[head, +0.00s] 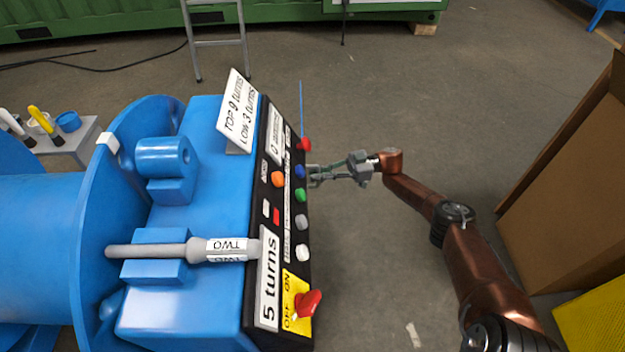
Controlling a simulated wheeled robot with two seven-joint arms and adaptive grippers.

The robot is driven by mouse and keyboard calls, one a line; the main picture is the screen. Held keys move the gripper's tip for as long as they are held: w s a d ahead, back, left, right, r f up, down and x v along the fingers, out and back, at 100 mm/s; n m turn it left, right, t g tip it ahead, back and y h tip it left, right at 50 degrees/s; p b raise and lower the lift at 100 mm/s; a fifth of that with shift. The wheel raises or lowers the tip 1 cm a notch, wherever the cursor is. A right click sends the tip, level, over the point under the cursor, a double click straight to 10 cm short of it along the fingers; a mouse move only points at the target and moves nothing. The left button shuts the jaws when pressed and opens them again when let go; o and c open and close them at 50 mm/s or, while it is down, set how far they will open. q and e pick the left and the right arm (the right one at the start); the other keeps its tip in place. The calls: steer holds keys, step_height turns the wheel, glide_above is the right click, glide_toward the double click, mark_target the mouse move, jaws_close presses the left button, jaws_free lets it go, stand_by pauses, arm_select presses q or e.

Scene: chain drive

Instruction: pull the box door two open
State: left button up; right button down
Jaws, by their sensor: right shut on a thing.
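A blue box (195,220) with a black control panel (290,225) stands left of centre. A grey rod labelled TWO (225,248) lies across its top. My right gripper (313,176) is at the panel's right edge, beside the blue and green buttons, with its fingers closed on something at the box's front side. The held part, most likely box door two, is hidden below the panel edge, so I cannot tell how far the door stands open. A thin blue strip (301,108) sticks out past the panel's far end. My left gripper is not in view.
A large brown box (565,170) and a yellow object (595,315) stand at the right. A red switch (308,303) and a red knob (304,145) jut from the panel. A sign (238,110) stands on the box. The floor between box and carton is mostly clear.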

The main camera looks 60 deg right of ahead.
steer(key=shift+f, duration=0.1)
steer(key=c, duration=2)
jaws_free()
steer(key=shift+d, duration=0.1)
step_height(320, 180, up, 10)
steer(key=shift+r, duration=0.1)
